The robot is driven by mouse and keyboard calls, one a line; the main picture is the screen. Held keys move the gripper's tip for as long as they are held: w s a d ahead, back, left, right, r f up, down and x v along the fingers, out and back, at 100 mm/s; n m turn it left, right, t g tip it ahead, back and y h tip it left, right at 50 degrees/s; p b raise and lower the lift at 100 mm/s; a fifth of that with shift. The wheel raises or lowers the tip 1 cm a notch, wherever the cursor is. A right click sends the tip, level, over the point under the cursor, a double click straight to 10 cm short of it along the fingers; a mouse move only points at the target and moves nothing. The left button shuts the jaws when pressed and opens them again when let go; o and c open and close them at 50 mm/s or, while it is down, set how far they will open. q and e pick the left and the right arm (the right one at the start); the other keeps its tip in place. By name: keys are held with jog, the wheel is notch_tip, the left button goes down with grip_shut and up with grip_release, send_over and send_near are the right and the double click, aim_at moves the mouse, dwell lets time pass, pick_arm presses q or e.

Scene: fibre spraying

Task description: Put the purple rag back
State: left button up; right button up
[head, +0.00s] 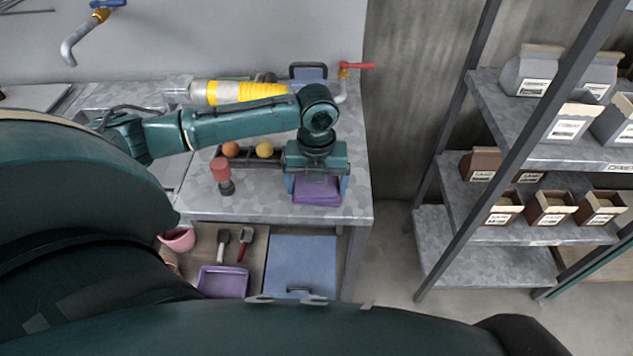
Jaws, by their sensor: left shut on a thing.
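The purple rag (317,193) is a folded, block-like bundle near the front right corner of the grey worktable (265,207). My left gripper (317,182) points down over it, one finger on each side, and is shut on it. The gripper body hides the rag's upper part. I cannot tell whether the rag touches the tabletop or is slightly above it. My right gripper is not in view.
Left of the rag stand a red-topped tool (221,172) and a dark rack with an orange ball (231,149) and a yellow ball (265,150). A purple tray (222,283) lies below the table. Shelves with boxes (551,208) stand right.

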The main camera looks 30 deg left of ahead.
aim_at(317, 184)
pick_arm(q)
jog(key=o, duration=0.7)
jog(key=shift+c, duration=0.2)
notch_tip(317, 184, up, 12)
jog(key=shift+r, duration=0.1)
dwell(0.5)
